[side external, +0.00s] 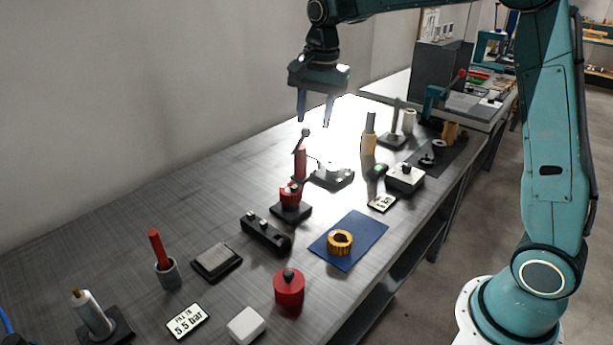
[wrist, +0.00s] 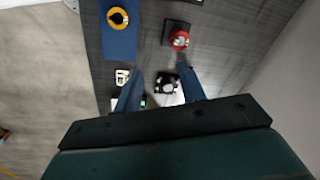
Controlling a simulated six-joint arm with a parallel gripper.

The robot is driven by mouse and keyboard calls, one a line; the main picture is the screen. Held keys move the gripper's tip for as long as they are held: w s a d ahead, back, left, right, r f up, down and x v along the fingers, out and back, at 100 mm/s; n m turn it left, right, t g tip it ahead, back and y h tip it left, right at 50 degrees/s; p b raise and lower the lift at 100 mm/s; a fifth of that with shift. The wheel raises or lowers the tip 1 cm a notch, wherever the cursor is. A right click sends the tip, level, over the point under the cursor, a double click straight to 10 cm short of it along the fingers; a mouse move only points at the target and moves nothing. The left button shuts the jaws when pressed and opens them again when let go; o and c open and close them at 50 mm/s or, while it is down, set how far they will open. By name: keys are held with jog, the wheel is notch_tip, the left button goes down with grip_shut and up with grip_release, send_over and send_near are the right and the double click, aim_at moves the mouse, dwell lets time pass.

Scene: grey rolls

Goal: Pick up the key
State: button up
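I cannot make out a clear key shape in either view. My gripper (side external: 315,122) is open and empty, pointing down, high above the far part of the bench. Its two blue fingers, also in the wrist view (wrist: 160,73), are spread apart. Below them is a dark, flat-based fixture with a pale round top (side external: 332,178), also in the wrist view (wrist: 167,85). A red upright cylinder (side external: 300,163) with a thin dark lever and ball stands beside it in the side view. Glare washes out the bench there, so small things are hard to tell.
A red knob on a black base (side external: 291,203) and an orange ring (side external: 340,243) on a blue mat (side external: 362,228) lie nearer. A yellow-and-grey bottle (side external: 369,138) and a white box (side external: 405,177) stand to the right. A wall runs along the back. The left-back bench is clear.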

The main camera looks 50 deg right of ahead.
jog(key=w+d+f+m+g, duration=0.1)
jog(key=w+f+m, duration=0.3)
jog(key=w+f, duration=0.4)
jog(key=shift+w+d+f+m, duration=0.25)
jog(key=shift+d+f+m, duration=0.2)
jog(key=shift+d, duration=0.2)
jog(key=shift+f, duration=0.15)
send_over(296, 186)
jog(key=shift+w+a+f, duration=0.1)
jog(key=shift+a+f, duration=0.05)
jog(key=shift+f, duration=4.05)
jog(key=shift+f, duration=2.6)
grip_shut()
